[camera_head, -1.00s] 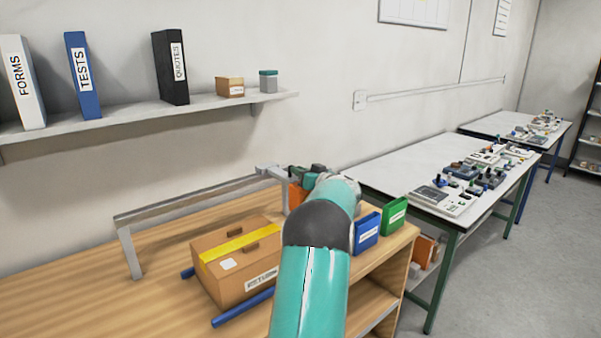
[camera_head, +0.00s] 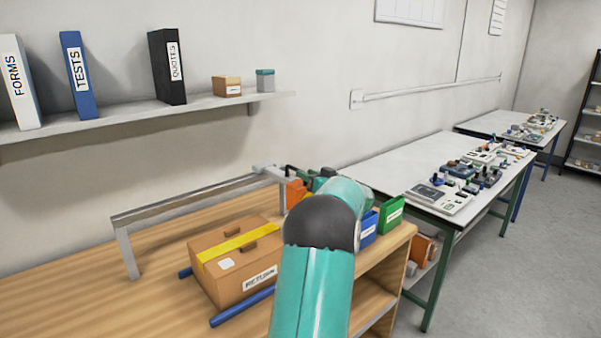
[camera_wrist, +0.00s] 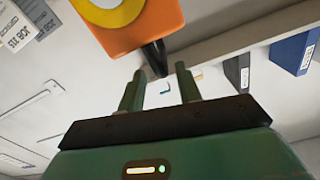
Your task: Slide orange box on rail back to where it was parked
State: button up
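The orange box (camera_head: 294,192) hangs on the grey rail (camera_head: 190,202) at the rail's right end, partly hidden by my arm in the head view. In the wrist view the orange box (camera_wrist: 172,22) fills the top, with a yellow ring on its face and a black handle (camera_wrist: 154,58) sticking out. My gripper (camera_wrist: 160,70) is open. Its two fingers stand apart with the handle's end near the gap between their tips, and clear space shows on both sides of it. In the head view my gripper (camera_head: 318,180) is just right of the box.
A cardboard return box (camera_head: 235,262) with yellow tape sits between blue bars on the wooden bench, below the rail. Blue (camera_head: 368,228) and green (camera_head: 390,213) bins stand at the bench's right edge. A wall shelf (camera_head: 150,110) with binders is above.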

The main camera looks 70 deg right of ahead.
jog(key=v, duration=0.8)
jog(key=shift+s+a, duration=0.2)
jog(key=shift+s, duration=0.15)
jog(key=shift+w, duration=0.1)
